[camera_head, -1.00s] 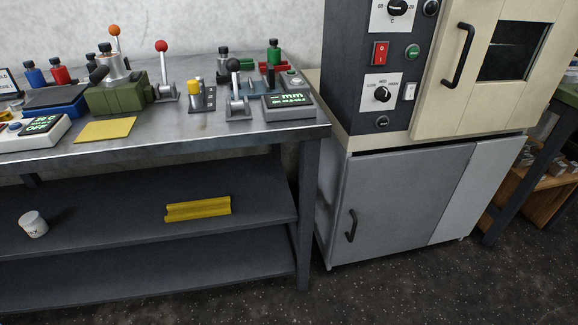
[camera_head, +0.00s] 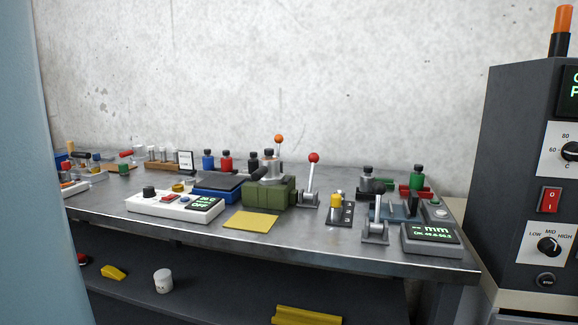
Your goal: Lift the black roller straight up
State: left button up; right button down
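No gripper of mine is in view. I cannot make out with certainty which thing is the black roller.
A red-knobbed lever (camera_head: 313,158), a yellow plate (camera_head: 251,220), a white control box (camera_head: 172,203) and a gauge display (camera_head: 432,234) crowd the bench. A dark oven panel (camera_head: 530,200) stands right. A tall light-blue surface (camera_head: 35,160) blocks the left edge. The shelf below holds a white cup (camera_head: 163,281).

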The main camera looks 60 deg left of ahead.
aim_at(253, 164)
jog(key=j+u, duration=0.1)
jog(key=u, duration=2.05)
jog(key=k+j, duration=0.05)
